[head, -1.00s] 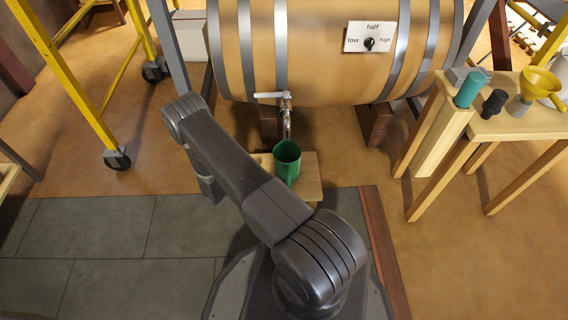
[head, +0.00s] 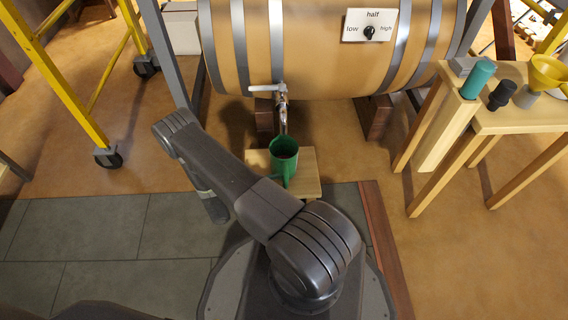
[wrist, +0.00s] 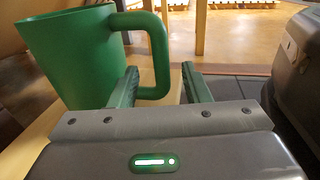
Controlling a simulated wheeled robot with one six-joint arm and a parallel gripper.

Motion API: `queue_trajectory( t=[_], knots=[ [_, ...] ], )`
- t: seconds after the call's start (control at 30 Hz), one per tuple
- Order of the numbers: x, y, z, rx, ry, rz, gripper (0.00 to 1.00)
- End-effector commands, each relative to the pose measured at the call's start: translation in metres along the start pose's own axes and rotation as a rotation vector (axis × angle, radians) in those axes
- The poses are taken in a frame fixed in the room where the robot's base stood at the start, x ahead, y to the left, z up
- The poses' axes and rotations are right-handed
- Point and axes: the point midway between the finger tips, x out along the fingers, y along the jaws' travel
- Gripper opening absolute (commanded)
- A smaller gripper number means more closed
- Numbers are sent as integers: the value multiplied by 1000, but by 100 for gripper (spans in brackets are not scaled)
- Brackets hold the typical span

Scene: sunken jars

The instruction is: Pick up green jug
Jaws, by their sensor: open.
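The green jug (head: 283,153) stands upright and open-topped on a small wooden stand (head: 308,178), below the barrel's tap (head: 281,105). In the wrist view the jug (wrist: 75,60) fills the upper left, with its handle (wrist: 160,60) pointing right. My gripper (wrist: 163,82) is open and empty. Its two green-grey fingers appear on either side of the handle's outer bar in the picture; I cannot tell how far the bar reaches between them. In the head view the fingers are not clearly visible.
A large wooden barrel (head: 320,50) with a low/half/high dial sign (head: 369,25) lies behind the stand. A wooden table (head: 515,118) at right holds a teal cylinder (head: 478,79), a dark item (head: 502,95) and a yellow funnel (head: 549,74). Yellow scaffolding (head: 65,80) stands at left.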

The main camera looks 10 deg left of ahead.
Motion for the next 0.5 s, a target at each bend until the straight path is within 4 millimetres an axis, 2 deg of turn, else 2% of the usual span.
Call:
queue_trajectory(
  t=[0.27, 0.5],
  knots=[
    [19, -1, 0, 0, 0, -4, 43],
    [52, -2, 2, -1, 1, -4, 43]
  ],
)
